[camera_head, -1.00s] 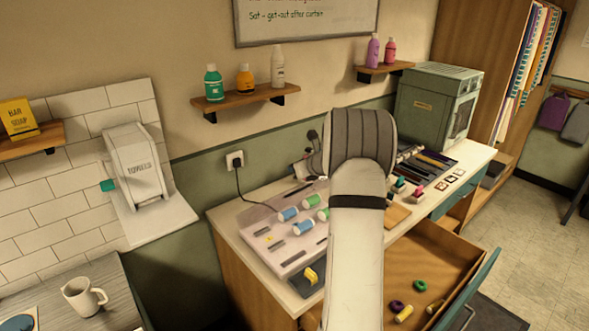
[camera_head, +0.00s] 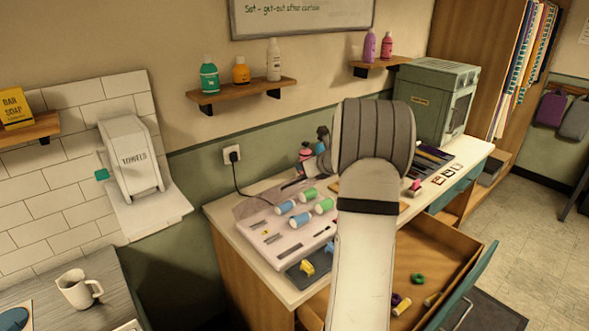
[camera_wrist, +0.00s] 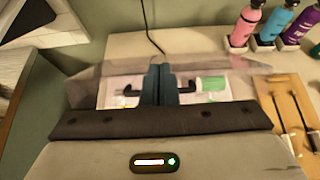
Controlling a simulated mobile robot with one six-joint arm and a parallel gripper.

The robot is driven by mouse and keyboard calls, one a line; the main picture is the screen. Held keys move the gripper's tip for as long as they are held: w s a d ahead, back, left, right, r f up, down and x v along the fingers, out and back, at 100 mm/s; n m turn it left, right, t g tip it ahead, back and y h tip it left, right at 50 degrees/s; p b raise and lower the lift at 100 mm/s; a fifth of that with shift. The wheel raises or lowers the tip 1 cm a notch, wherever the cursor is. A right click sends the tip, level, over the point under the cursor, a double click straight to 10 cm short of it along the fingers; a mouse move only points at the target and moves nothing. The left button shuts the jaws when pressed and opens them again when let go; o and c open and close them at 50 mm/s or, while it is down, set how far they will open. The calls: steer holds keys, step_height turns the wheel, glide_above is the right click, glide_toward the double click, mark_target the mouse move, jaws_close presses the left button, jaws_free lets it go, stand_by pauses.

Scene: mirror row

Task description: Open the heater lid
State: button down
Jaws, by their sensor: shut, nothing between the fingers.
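The roller heater (camera_head: 272,250) is a pale pink-white case on the counter, with blue and green rollers (camera_head: 325,205) in its top. Its smoky see-through lid (camera_head: 255,207) shows along the back of the case and looks raised there; its exact angle is hard to tell. In the wrist view the lid (camera_wrist: 88,88) spreads behind and to both sides of my fingers. My gripper (camera_wrist: 160,82) is shut and empty, in front of the lid and heater. I cannot tell whether it touches the lid. In the head view my arm hides the fingers.
Pink, teal and purple bottles (camera_wrist: 245,25) stand right of the heater, beside a wooden board (camera_wrist: 285,105) with dark tools. A black cord (camera_head: 238,185) runs to the wall socket. An open drawer (camera_head: 440,270) juts out below the counter. A shelf (camera_head: 240,95) hangs above.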

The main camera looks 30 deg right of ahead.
steer(key=b+v, duration=0.1)
steer(key=v, duration=0.6)
steer(key=n+t+y+b, duration=0.1)
steer(key=n+t+b, duration=0.2)
steer(key=n+b, duration=0.65)
glide_toward(287, 190)
step_height(287, 190, up, 3)
steer(key=s+d+m+b, duration=0.2)
steer(key=d+m, duration=0.1)
steer(key=s+d+f+n+t+b, duration=0.2)
steer(key=s+f+n+t+b, duration=0.4)
steer(key=n+b, duration=0.7)
steer(key=w+a+r+m, duration=0.1)
steer(key=w+a+r, duration=0.1)
steer(key=w, duration=1.1)
steer(key=shift+a+r+g+b, duration=0.15)
steer(key=shift+r+g+b, duration=0.15)
steer(key=shift+g, duration=0.1)
steer(key=shift+w+m, duration=0.15)
steer(key=shift+m, duration=0.1)
